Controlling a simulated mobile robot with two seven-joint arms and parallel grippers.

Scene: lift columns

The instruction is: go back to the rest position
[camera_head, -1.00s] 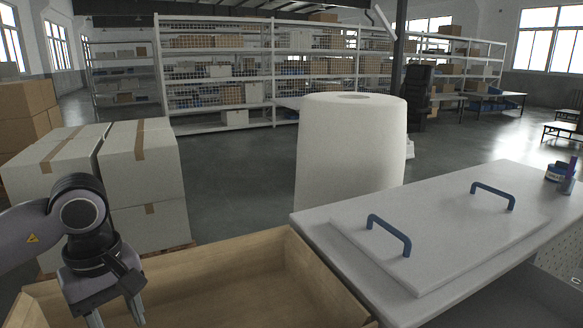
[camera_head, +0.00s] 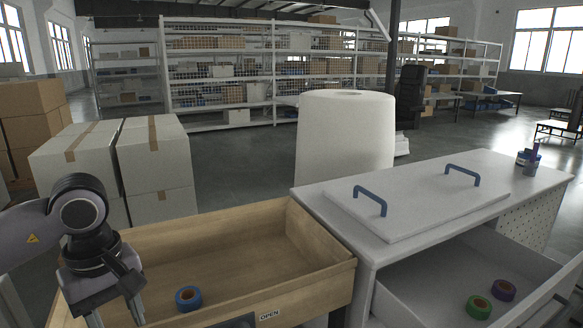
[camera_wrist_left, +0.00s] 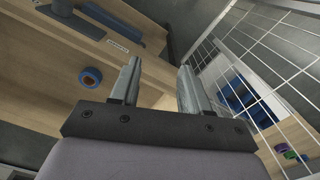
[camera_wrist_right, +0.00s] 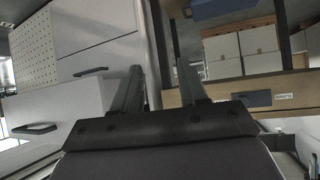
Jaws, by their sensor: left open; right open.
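My left gripper (camera_head: 117,314) is at the lower left of the head view, pointing down over the near left part of the wooden box (camera_head: 312,285). The left wrist view shows its two fingers (camera_wrist_left: 158,92) apart with nothing between them. My right gripper is outside the head view. In the right wrist view its fingers (camera_wrist_right: 160,92) are apart and empty, with a white cabinet (camera_wrist_right: 95,25) to the left and a wooden front (camera_wrist_right: 225,92) to the right.
A blue tape roll (camera_head: 188,298) lies in the wooden box. Green (camera_head: 479,307) and purple (camera_head: 503,290) rolls lie in the open white drawer (camera_head: 415,290). A panel with blue handles (camera_head: 420,205) lies on the white top. White boxes (camera_head: 155,160) stand left.

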